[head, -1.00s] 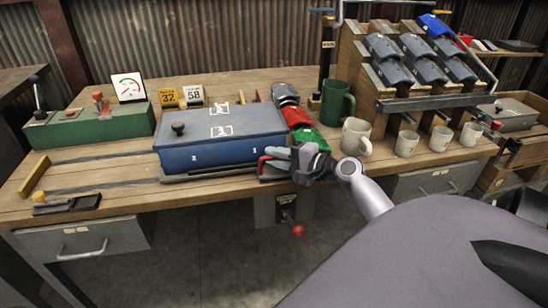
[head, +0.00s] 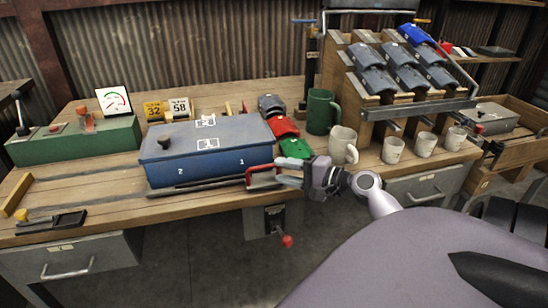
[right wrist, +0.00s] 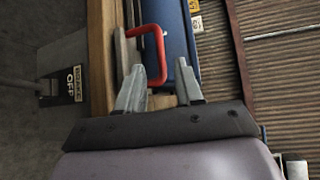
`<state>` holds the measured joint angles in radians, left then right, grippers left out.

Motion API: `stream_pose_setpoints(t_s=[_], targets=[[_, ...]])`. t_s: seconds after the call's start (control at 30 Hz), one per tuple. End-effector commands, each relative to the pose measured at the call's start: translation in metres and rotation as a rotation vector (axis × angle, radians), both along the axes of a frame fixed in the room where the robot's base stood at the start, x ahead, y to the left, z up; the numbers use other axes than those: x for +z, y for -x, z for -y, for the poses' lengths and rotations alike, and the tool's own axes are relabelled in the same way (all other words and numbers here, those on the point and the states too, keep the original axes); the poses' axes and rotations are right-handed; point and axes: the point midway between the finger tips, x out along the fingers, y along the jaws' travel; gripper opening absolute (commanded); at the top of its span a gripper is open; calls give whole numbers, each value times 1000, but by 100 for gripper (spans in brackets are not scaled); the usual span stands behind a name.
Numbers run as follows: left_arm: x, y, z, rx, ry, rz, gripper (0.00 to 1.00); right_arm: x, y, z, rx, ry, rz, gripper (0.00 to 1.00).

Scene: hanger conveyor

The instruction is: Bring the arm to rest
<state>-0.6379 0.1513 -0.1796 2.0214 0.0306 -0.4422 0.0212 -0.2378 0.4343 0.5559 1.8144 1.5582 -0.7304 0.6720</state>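My right gripper (head: 283,176) is at the front edge of the workbench, reaching in from the right. Its two grey fingers stand apart with nothing between them in the right wrist view (right wrist: 158,90). A red handle (head: 248,175) at the front right of the blue box (head: 207,160) lies just beyond the fingertips. The handle also shows in the right wrist view (right wrist: 160,50), ahead of the fingers and apart from them as far as I can tell. My left gripper is not in view.
A green control box (head: 70,140) is at left. A red-knobbed lever (head: 287,241) hangs below the front edge. A sloped rack (head: 400,107) stands at right.

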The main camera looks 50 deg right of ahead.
Motion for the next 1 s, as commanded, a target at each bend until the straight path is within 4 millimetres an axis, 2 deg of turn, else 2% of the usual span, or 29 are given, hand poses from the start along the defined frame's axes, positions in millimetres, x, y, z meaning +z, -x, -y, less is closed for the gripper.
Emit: stream_pose_setpoints(t_s=[0.2,0.8,0.87,0.97,1.0], targets=[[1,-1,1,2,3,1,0,2,12,3,-1,1,1,36],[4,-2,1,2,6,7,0,1,13,2,2,6,-3,36],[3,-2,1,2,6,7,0,-3,14,-4,18,26,-14,36],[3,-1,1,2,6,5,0,-21,19,-29,87,116,-62,36],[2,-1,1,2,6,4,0,-32,23,-44,130,174,-91,36]])
